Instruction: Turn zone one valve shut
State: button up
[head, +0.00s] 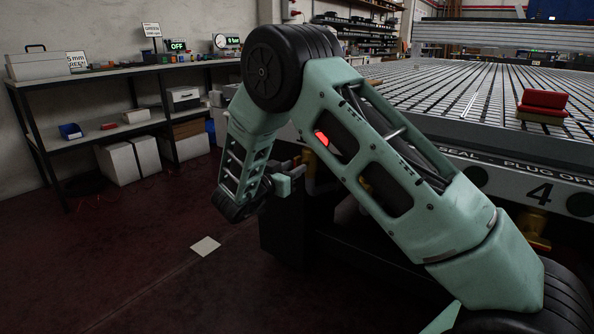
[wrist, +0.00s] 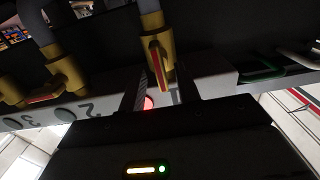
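The zone one valve (wrist: 160,50) is a brass body on a grey pipe, with a red-and-yellow handle running roughly in line with the pipe. It sits at the top centre of the wrist view. My gripper (wrist: 160,78) is open, its two dark fingers apart on either side of the handle's end. I cannot tell whether either finger touches it. In the head view my gripper (head: 288,178) is beside the table's near-left side, where my arm hides most of the valve area.
Zone two's valve (wrist: 66,72), with its handle slanted across, and another brass valve (wrist: 12,90) stand to the left in the wrist view. A red light (wrist: 148,102) glows on the panel. The grid table (head: 460,95) carries a red block (head: 543,101). Open floor lies left.

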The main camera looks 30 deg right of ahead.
jog(key=shift+x, duration=1.2)
grip_shut()
